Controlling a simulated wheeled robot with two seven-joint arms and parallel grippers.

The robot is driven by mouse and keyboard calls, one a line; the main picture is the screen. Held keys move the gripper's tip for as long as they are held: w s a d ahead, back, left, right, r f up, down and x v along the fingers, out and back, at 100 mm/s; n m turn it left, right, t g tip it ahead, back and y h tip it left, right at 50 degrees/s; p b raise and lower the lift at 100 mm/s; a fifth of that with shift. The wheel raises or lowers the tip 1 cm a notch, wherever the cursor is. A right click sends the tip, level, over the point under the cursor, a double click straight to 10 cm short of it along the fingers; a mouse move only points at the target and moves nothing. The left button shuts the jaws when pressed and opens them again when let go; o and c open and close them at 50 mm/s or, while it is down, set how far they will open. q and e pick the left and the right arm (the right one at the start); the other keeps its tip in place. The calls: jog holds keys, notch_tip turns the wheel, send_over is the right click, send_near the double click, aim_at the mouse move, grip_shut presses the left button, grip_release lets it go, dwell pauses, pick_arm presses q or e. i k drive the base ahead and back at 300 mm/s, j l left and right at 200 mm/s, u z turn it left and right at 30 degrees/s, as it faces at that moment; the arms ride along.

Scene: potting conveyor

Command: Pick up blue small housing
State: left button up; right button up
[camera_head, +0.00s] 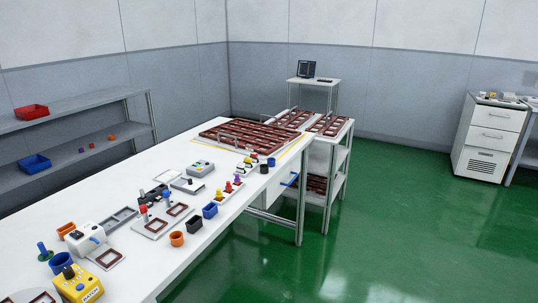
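Several blue parts stand on the long white table (130,196). A small blue box-shaped housing (210,211) stands near the table's right edge, beside a black box-shaped one (194,225). A small blue round part (271,162) stands further back near the same edge. A larger blue round cup (61,263) stands at the near left, close to a yellow box. I cannot tell for sure which of these the task means. Nothing holds any of them. Neither of my grippers is in view.
An orange round cup (177,239) stands near the housings. Red-brown grid trays (250,134) cover the table's far end. A yellow control box (78,284) and a white device (85,238) stand at the near left. Green floor (400,220) is clear on the right.

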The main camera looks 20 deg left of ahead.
aim_at(271, 162)
jog(key=i+l+u, duration=0.25)
jog(key=i+u, duration=0.15)
jog(key=i, duration=0.2)
jog(key=i+l+u, duration=0.4)
jog(key=i, duration=0.15)
jog(key=i+l+u, duration=0.35)
jog(key=i+l, duration=0.1)
jog(key=l, duration=0.1)
